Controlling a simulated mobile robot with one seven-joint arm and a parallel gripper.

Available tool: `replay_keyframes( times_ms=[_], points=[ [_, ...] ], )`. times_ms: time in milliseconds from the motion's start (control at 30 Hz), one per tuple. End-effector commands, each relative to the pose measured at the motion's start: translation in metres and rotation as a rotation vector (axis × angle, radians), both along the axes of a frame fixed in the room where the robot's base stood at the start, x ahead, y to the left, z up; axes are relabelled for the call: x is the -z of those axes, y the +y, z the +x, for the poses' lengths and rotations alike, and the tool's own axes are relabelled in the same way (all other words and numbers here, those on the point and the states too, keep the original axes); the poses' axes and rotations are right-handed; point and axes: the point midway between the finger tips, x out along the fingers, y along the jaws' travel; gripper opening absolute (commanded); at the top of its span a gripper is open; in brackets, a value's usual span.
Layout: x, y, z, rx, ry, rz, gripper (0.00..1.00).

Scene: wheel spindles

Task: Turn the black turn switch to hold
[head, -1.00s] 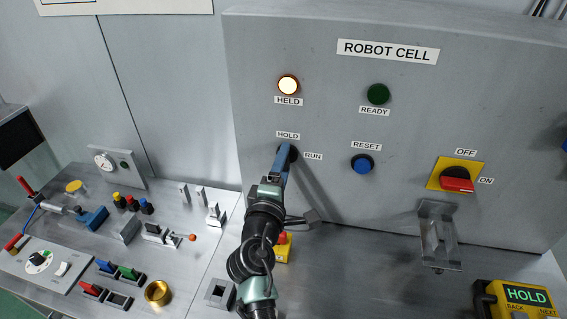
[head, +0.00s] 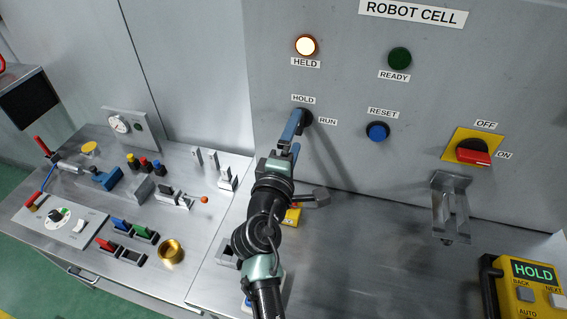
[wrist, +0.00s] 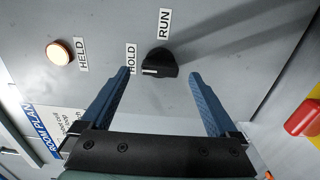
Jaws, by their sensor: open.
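The black turn switch (wrist: 161,61) shows in the wrist view between the HOLD and RUN labels, its white mark on the side toward HOLD (wrist: 131,58). In the head view, the switch (head: 305,118) is partly hidden by a finger. My gripper (wrist: 160,74) is open, with one blue finger on each side of the switch. The fingers look clear of it, and nothing is held. In the head view, my gripper (head: 296,130) is just in front of the panel.
The HELD lamp (head: 306,45) is lit; the READY lamp (head: 399,58) is dark. The pendant (head: 530,280) reads HOLD. The blue reset button (head: 377,131) and red rotary switch (head: 473,152) are to the right. A bench with small parts (head: 130,190) lies left.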

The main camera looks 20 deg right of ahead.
Motion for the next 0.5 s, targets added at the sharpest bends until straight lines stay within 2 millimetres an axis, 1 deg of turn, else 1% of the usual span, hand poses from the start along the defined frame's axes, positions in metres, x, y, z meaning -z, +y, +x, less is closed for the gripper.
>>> replay_keyframes(
  times_ms=[33, 300, 500],
  points=[
    [0.003, 0.007, -0.008, -0.003, 0.0, 0.0, 0.95],
    [0.004, 0.036, -0.053, -0.003, 0.002, 0.0, 0.95],
    [0.002, 0.051, -0.076, -0.001, 0.001, 0.0, 0.95]
  ],
)
